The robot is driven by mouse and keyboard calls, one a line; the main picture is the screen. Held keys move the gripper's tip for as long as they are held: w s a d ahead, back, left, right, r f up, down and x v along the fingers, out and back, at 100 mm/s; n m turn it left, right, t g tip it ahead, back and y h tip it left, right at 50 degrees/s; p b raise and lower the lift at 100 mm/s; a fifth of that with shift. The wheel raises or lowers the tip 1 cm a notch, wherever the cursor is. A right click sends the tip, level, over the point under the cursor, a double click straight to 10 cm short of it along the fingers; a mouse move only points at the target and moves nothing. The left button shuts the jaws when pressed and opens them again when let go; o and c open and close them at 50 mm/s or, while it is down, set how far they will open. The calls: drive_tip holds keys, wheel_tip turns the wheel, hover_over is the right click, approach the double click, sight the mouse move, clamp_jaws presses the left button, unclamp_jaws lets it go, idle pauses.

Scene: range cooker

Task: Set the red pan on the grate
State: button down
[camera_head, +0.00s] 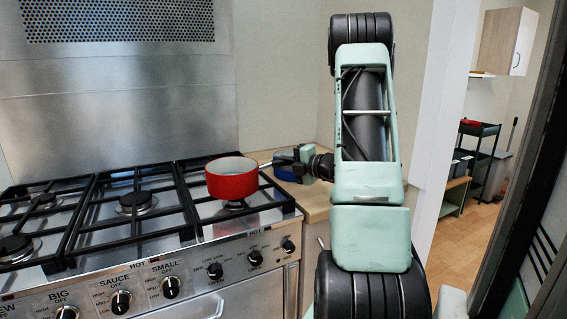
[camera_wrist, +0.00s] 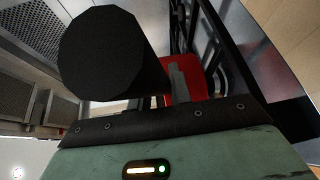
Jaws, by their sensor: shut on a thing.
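The red pan (camera_head: 231,180) is upright over the right-hand grate (camera_head: 262,209) of the range, with its pale inside facing up. I cannot tell whether its base touches the bars or hangs just above them. Its handle points right, to my gripper (camera_head: 277,161), which is shut on it. In the wrist view part of the red pan (camera_wrist: 190,75) shows beyond the gripper. A large black cylinder and the gripper body hide the rest of it there.
A blue item (camera_head: 287,174), partly hidden by my gripper, is on the wooden counter (camera_head: 312,202) right of the range. Other grates (camera_head: 133,222) to the left are empty. Knobs (camera_head: 215,270) line the front. A steel backsplash (camera_head: 120,120) rises behind.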

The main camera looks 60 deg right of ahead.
drive_tip(key=shift+f, duration=0.5)
idle(1.1)
drive_tip(key=c, duration=1.2)
unclamp_jaws()
drive_tip(key=shift+a, duration=0.1)
drive_tip(key=shift+s+f, duration=0.1)
drive_tip(key=shift+f, duration=0.05)
drive_tip(key=s+r+b, duration=0.1)
drive_tip(key=s+r, duration=0.1)
drive_tip(key=s, duration=1.5)
drive_tip(key=shift+a, duration=0.45)
